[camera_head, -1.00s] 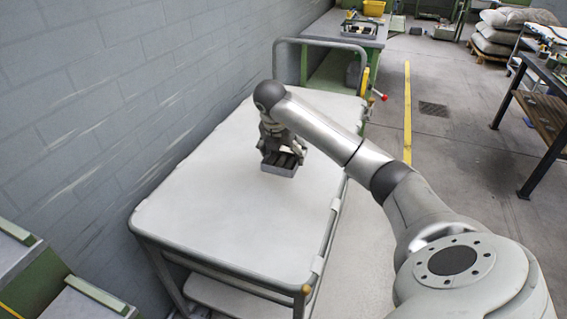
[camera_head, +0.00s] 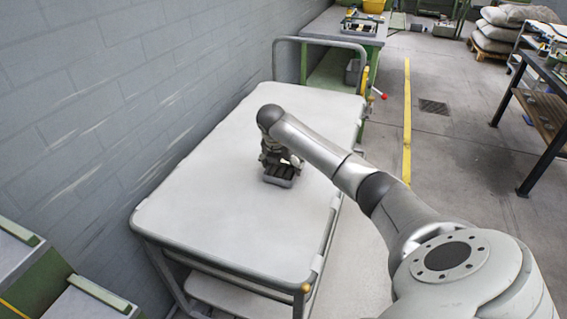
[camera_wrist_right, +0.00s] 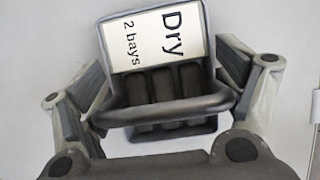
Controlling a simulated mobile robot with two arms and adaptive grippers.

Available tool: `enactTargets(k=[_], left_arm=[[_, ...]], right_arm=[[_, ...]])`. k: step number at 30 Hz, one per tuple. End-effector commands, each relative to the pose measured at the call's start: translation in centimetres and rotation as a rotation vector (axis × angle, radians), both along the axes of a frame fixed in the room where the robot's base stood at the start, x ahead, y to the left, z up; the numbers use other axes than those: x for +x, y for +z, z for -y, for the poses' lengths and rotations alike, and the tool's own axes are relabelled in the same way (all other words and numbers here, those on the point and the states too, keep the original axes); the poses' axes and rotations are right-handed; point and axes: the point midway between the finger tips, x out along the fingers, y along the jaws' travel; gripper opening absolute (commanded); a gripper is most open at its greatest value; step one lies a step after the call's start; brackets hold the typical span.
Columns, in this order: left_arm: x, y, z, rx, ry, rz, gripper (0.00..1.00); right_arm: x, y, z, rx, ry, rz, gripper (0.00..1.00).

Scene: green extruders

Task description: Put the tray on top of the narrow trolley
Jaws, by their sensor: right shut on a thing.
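The tray (camera_head: 280,181) is small and dark grey, with a white label reading "Dry 2 bays" and several slots, seen close in the right wrist view (camera_wrist_right: 165,110). My right gripper (camera_head: 278,166) is shut on it, with a finger at each side in the wrist view. The tray is level over the middle of the trolley's pale flat top (camera_head: 220,225), at or just above the surface; I cannot tell whether it touches. My left gripper is not in view.
The trolley has a tubular handle (camera_head: 320,41) at its far end and a grey block wall (camera_head: 100,90) along its left. A green workbench (camera_head: 345,30) stands behind it. A dark table (camera_head: 545,95) is at the right. The trolley top around the tray is clear.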

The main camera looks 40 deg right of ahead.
Motion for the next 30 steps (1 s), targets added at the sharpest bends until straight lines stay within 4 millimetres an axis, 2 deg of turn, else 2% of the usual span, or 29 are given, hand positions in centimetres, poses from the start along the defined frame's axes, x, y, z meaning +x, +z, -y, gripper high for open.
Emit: enactTargets(k=[2, 3, 5, 15, 20, 23, 30], left_arm=[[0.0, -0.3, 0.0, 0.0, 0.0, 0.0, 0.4], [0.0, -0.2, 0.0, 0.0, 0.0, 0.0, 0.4], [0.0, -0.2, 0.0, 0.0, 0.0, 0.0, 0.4], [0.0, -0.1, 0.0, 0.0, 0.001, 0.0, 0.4], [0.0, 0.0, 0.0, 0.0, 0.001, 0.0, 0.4], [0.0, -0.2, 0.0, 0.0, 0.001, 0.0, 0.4], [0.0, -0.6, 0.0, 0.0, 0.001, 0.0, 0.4]], right_arm=[[0.0, -0.3, 0.0, 0.0, 0.0, 0.001, 0.56], [0.0, -0.2, 0.0, 0.0, 0.0, 0.0, 0.92], [0.0, -0.2, 0.0, 0.0, 0.0, 0.0, 1.0], [0.0, -0.2, 0.0, 0.0, 0.0, 0.0, 1.0], [-0.1, 0.7, -0.2, 0.0, -0.001, 0.002, 1.0], [-0.3, 2.2, -0.7, -0.002, 0.002, 0.004, 1.0], [-1.2, 7.1, -2.5, -0.002, 0.002, 0.005, 1.0]])
